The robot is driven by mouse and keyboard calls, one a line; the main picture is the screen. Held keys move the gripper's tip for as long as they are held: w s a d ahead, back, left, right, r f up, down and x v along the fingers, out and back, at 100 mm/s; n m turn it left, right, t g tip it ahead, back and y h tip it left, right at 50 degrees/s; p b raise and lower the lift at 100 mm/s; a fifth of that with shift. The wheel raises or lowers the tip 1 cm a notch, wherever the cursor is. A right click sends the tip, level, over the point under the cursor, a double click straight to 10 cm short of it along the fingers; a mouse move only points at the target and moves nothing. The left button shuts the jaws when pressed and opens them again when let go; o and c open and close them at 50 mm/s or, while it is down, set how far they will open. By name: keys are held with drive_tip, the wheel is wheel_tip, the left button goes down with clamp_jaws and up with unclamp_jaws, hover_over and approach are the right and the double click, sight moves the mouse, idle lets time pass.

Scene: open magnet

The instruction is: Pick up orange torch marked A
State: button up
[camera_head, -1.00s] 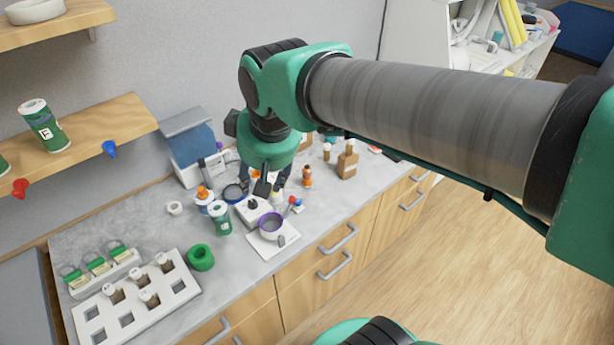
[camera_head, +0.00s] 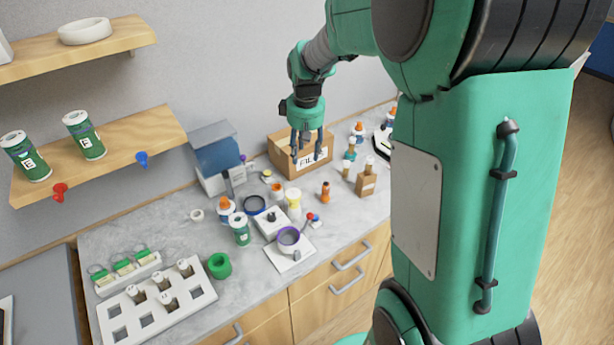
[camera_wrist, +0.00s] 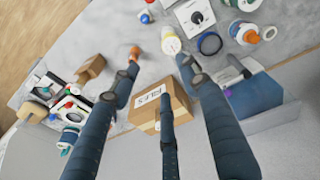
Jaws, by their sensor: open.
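I cannot make out any orange torch marked A in either view. A small orange upright object (camera_head: 325,191) stands on the counter in front of the box. It also shows in the wrist view (camera_wrist: 135,51), close to a fingertip, but I cannot read a mark or tell whether it is a torch. My gripper (camera_head: 306,150) hangs over the cardboard box marked FILES (camera_head: 287,157), up and behind the orange object. In the wrist view my gripper (camera_wrist: 162,75) has its fingers spread, with nothing between them.
Bottles, a blue ring (camera_head: 255,205), a white balance-like device (camera_head: 272,223) and a purple ring (camera_head: 289,236) crowd the counter. A white rack (camera_head: 120,322) is at left. Green cans (camera_head: 84,135) stand on the wooden shelf (camera_head: 120,148).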

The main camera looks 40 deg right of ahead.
drive_tip(key=g+p, duration=0.1)
drive_tip(key=p, duration=0.1)
hover_over(327, 183)
wheel_tip(327, 183, down, 12)
drive_tip(key=f, duration=0.1)
drive_tip(key=shift+w+r+n+y, duration=0.1)
drive_tip(key=shift+r+n+y, duration=0.15)
drive_tip(key=shift+n+y, duration=0.05)
drive_tip(key=shift+f, duration=0.1)
drive_tip(key=shift+f, duration=4.2)
drive_tip(key=shift+f, duration=2.6)
clamp_jaws()
